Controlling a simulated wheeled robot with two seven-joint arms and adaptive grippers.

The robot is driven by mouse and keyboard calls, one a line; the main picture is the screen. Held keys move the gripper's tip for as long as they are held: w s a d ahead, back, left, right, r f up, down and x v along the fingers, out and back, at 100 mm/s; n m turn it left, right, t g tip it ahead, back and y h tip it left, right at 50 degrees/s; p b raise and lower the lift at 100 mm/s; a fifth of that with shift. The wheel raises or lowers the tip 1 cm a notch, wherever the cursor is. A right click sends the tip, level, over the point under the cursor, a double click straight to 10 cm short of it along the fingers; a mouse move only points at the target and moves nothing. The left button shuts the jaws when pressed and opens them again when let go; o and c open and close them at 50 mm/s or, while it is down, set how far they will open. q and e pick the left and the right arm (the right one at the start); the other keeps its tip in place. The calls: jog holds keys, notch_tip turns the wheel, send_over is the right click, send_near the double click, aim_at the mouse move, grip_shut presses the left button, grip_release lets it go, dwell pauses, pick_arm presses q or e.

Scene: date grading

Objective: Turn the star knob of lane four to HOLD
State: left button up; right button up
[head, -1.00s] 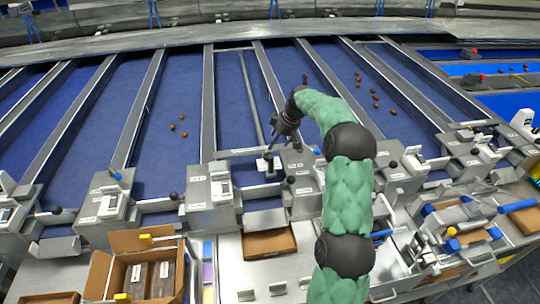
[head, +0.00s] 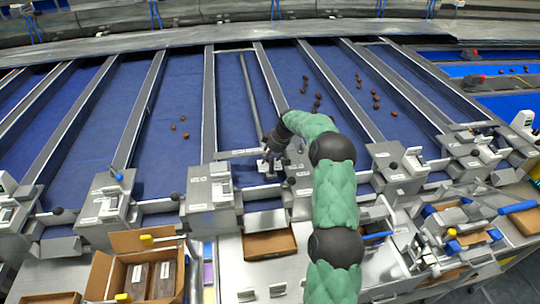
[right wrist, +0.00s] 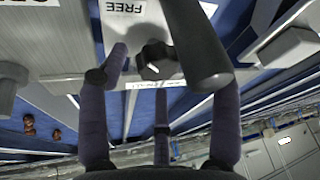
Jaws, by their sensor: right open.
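The star knob (right wrist: 157,60) is black and lobed, and sits on a pale panel in the right wrist view. A label reading FREE (right wrist: 124,7) is near it; a lower label is partly covered. My right gripper (right wrist: 165,75) is open, its purple-grey fingers spread around the knob, with no clear grip on it. In the head view my right gripper (head: 272,163) is down beside the lane's grey control box (head: 299,187), and the star knob is hidden there. My left gripper is not in view.
A thick grey bar (right wrist: 196,42) passes close to the fingers in the right wrist view. Grey rails divide the blue lanes (head: 165,100). Dates (head: 318,98) lie on some lanes. An open cardboard box (head: 140,277) and a shallow brown tray (head: 270,243) stand in front.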

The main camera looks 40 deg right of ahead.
jog(key=c, duration=1.1)
jog(key=shift+r+m, duration=0.1)
jog(key=shift+m, duration=0.2)
jog(key=m+h+b, duration=0.1)
jog(key=m+h, duration=0.1)
jog(key=m, duration=0.2)
jog(key=shift+w+a+r, duration=0.1)
jog(key=shift+r+m+h+b, duration=0.15)
jog(key=shift+m+h+b, duration=0.4)
jog(key=shift+m, duration=0.85)
jog(key=shift+r, duration=0.1)
jog(key=o, duration=1.1)
jog(key=shift+w, duration=0.1)
jog(key=shift+f, duration=0.35)
